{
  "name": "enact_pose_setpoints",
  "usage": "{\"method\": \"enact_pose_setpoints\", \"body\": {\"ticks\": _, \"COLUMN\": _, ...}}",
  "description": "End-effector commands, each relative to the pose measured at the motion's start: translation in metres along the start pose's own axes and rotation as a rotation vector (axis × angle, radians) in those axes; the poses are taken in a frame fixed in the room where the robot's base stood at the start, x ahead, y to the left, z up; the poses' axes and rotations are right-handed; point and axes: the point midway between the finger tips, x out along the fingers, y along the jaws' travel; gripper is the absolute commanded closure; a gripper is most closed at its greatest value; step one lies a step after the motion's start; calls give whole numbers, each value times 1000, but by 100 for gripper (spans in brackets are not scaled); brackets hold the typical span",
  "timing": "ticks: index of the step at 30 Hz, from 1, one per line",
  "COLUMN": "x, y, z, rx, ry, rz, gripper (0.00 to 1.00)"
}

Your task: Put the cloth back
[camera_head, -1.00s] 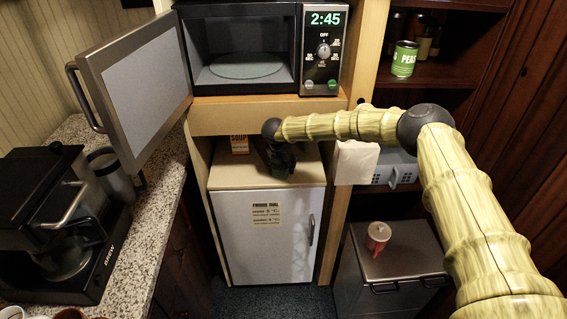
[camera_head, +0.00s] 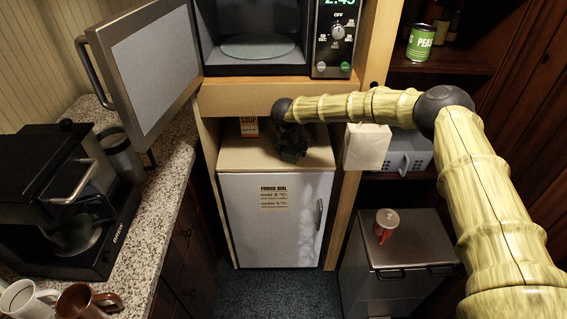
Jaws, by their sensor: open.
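A pale cream cloth (camera_head: 366,147) hangs at the right of the small fridge, against the wooden post below the microwave. It hangs flat and upright. My gripper (camera_head: 290,152) is dark and points down above the top of the small white fridge (camera_head: 270,215), left of the cloth and apart from it. The fingertips are small and dark in this view. My arm's bamboo-like links reach in from the right and pass above the cloth.
A microwave (camera_head: 262,45) with its door (camera_head: 145,70) swung open stands above. A soup box (camera_head: 249,126) is on the fridge top. A toaster (camera_head: 408,153) sits right of the cloth. A coffee maker (camera_head: 70,200) and mugs (camera_head: 85,302) are on the left counter.

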Motion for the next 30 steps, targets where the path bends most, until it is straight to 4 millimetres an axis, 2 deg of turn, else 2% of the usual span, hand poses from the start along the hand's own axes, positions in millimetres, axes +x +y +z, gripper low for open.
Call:
{"method": "enact_pose_setpoints", "body": {"ticks": 18, "x": -37, "y": 3, "z": -96, "rx": -3, "ry": 0, "rz": 1, "gripper": 22}}
{"method": "enact_pose_setpoints", "body": {"ticks": 24, "x": -43, "y": 2, "z": -109, "rx": -1, "ry": -1, "rz": 0, "gripper": 22}}
{"method": "enact_pose_setpoints", "body": {"ticks": 30, "x": -45, "y": 2, "z": -112, "rx": 0, "ry": -1, "rz": -1, "gripper": 22}}
